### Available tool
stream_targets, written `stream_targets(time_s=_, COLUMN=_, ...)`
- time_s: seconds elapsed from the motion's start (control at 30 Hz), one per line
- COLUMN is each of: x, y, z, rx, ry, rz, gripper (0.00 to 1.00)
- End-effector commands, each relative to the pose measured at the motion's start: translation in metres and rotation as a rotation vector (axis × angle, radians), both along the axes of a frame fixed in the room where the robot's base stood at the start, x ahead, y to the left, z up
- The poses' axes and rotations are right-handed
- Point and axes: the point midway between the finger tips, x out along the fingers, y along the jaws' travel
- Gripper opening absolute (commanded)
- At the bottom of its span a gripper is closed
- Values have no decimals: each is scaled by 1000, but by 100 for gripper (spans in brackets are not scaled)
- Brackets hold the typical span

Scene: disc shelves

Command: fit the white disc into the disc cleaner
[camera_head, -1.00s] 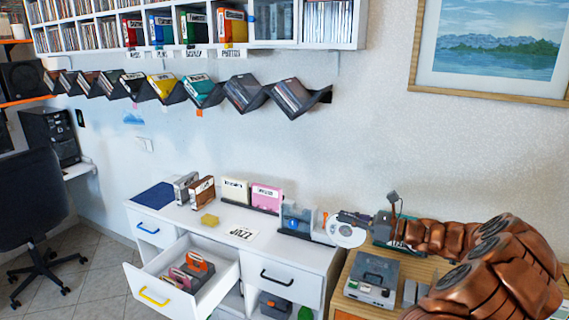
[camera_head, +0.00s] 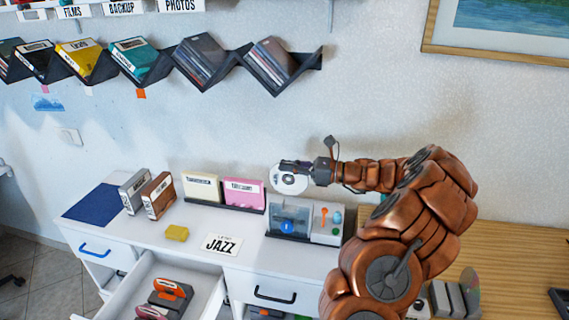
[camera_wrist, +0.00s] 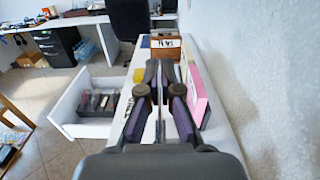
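My gripper (camera_head: 290,166) is shut on a white disc (camera_head: 289,183), gripping it near its upper part. The disc hangs upright, its face toward the head camera, above the right part of the white desk. In the wrist view the disc (camera_wrist: 160,118) shows as a thin edge between the fingers (camera_wrist: 159,85). Below the disc is a grey unit with a clear, bluish front (camera_head: 289,222). Beside it on the right is a light grey piece with orange and teal parts (camera_head: 327,222). I cannot tell for certain which is the disc cleaner. The disc appears apart from both.
Cream (camera_head: 201,187) and pink (camera_head: 243,193) cases stand in a dark holder left of the disc. A JAZZ card (camera_head: 221,244) and yellow block (camera_head: 177,233) lie on the desk. An open drawer (camera_head: 150,275) juts out in front. A wall (camera_wrist: 245,70) runs close alongside.

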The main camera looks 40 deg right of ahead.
Motion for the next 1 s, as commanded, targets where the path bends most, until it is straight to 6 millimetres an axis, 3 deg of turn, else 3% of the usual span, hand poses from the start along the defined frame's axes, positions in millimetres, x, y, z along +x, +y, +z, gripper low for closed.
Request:
stream_targets(time_s=0.4, x=-2, y=-3, z=2, rx=0, ry=1, rz=-6, gripper=0)
stream_targets(time_s=1.0, x=-2, y=-3, z=-45, rx=1, ry=1, rz=-5, gripper=0)
